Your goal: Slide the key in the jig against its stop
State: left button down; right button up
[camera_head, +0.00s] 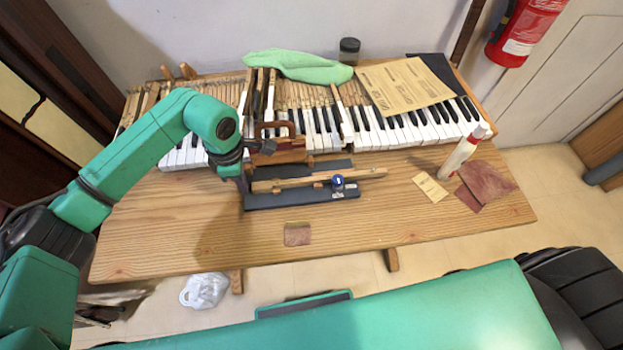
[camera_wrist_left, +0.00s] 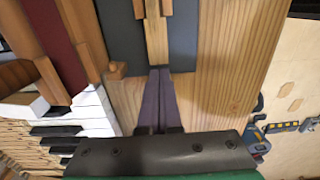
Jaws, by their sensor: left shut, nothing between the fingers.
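The jig (camera_head: 300,199) is a dark flat plate on the table, with a blue round knob (camera_head: 337,181) on it. A long pale wooden key (camera_head: 365,174) lies along the jig and reaches past its right end. My left gripper (camera_head: 245,187) is at the jig's left end. In the left wrist view its shut dark fingers (camera_wrist_left: 159,72) are in line with the near end of the key (camera_wrist_left: 156,42), with nothing between them. The tips look right at that end; I cannot tell if they touch. The stop cannot be made out clearly. My right gripper is out of view.
The keyboard (camera_head: 400,130) lies behind the jig, with a green cloth (camera_head: 300,67) and paper sheet (camera_head: 405,86) on it. A wooden-handled tool (camera_head: 275,148) stands close behind the jig. The table front is mostly clear.

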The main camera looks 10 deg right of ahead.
pick_arm(q)
notch_tip(320, 180, up, 7)
jog(key=p, duration=0.3)
jog(key=shift+p, duration=0.4)
jog(key=shift+a, duration=0.1)
